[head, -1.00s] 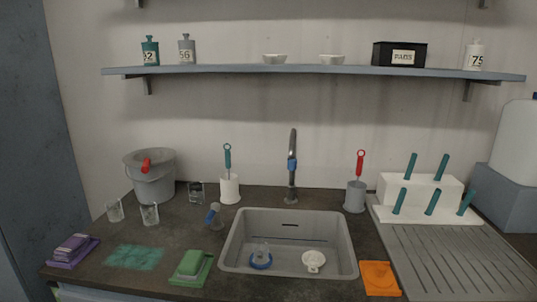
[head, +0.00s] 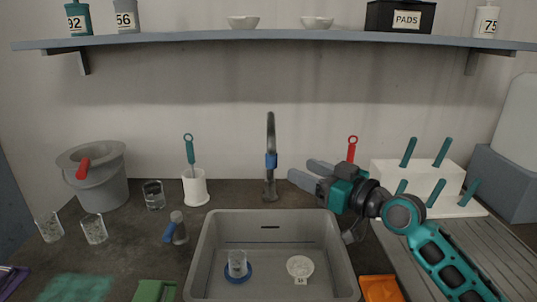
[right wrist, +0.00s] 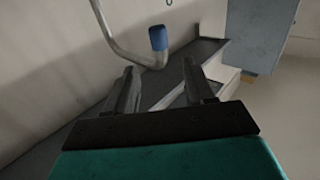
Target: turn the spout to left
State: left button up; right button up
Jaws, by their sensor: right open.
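The grey tap spout (head: 270,130) stands upright behind the sink (head: 197,262). Its blue end piece (head: 270,161) faces me and hangs in front of the tap's column. In the right wrist view the bent spout (right wrist: 118,42) with its blue end (right wrist: 158,38) shows just beyond my fingers. My right gripper (head: 300,168) is to the right of the spout, about level with the blue end. Its fingers are apart with nothing between them, also in the right wrist view (right wrist: 158,68). A gap shows between fingers and spout in the head view. My left gripper is not in view.
A glass on a blue ring (head: 237,272) and a white strainer (head: 300,268) are in the sink. A red-handled brush (head: 352,148) stands partly hidden behind my right gripper. A white brush holder (head: 195,188) is left of the tap. A shelf (head: 200,40) runs above.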

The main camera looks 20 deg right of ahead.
aim_at(276, 159)
jog(key=x, duration=1)
jog(key=shift+w+a+f+p, duration=0.1)
jog(key=shift+w+a+p, duration=0.05)
jog(key=shift+w+p, duration=0.2)
grip_shut()
